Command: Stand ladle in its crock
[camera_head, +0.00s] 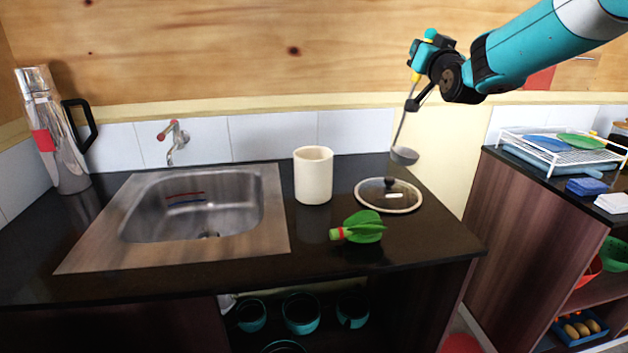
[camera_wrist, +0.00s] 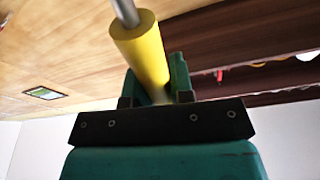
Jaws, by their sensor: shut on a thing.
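My gripper (camera_head: 413,84) is shut on the ladle (camera_head: 401,130), high at the right of the counter. The ladle hangs slightly tilted, with its grey bowl (camera_head: 404,156) lowest, above and right of the glass lid. In the wrist view the ladle's yellow handle (camera_wrist: 141,55) sits between the jaws (camera_wrist: 157,90). The cream crock (camera_head: 313,177) stands upright on the dark counter right of the sink, to the left of and lower than my gripper. The bottom of its inside is hidden.
A round glass lid (camera_head: 388,195) and a green finned object (camera_head: 360,228) lie on the counter (camera_head: 320,250) near the crock. A steel sink (camera_head: 195,205) and tap (camera_head: 174,142) are at left, with a flask (camera_head: 55,135) beyond. A shelf unit with a white rack (camera_head: 560,150) stands right.

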